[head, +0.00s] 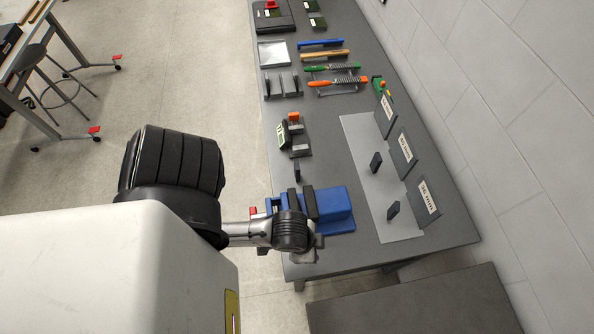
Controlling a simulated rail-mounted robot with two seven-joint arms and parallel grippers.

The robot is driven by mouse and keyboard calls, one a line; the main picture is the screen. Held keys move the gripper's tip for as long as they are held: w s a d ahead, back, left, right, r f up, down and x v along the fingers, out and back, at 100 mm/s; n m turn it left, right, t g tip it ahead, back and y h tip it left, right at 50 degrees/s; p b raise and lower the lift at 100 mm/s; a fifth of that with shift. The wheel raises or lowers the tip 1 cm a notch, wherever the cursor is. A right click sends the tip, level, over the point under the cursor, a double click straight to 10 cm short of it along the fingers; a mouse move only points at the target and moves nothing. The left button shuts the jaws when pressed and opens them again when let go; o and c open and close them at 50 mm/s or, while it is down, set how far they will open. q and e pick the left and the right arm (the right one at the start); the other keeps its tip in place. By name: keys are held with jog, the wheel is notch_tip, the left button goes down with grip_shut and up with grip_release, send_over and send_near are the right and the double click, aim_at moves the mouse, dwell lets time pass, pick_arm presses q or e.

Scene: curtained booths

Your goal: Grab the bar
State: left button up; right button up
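My arm comes in from the left, and its dark ringed end part (290,231) is at the near end of the bench, over a blue vise (335,207). Two dark upright jaw-like pieces (310,204) stand beside this end part; I cannot tell whether they are vise jaws or my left gripper's fingers. Its opening is not clear. No bar can be picked out for certain. Small dark upright pieces stand on a light grey plate (385,232): one piece (376,162) farther back, another (393,210) nearer. My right gripper is not in view.
Three labelled dark plates, one being the nearest (427,199), stand along the wall side. A gauge with a greenish display (283,135) is behind the vise. Files (338,67) and a black case (273,17) lie farther back. A stool (48,75) stands left; the floor between is clear.

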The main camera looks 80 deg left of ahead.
pick_arm(q)
jog(key=shift+o, duration=0.3)
jog(key=o, duration=0.6)
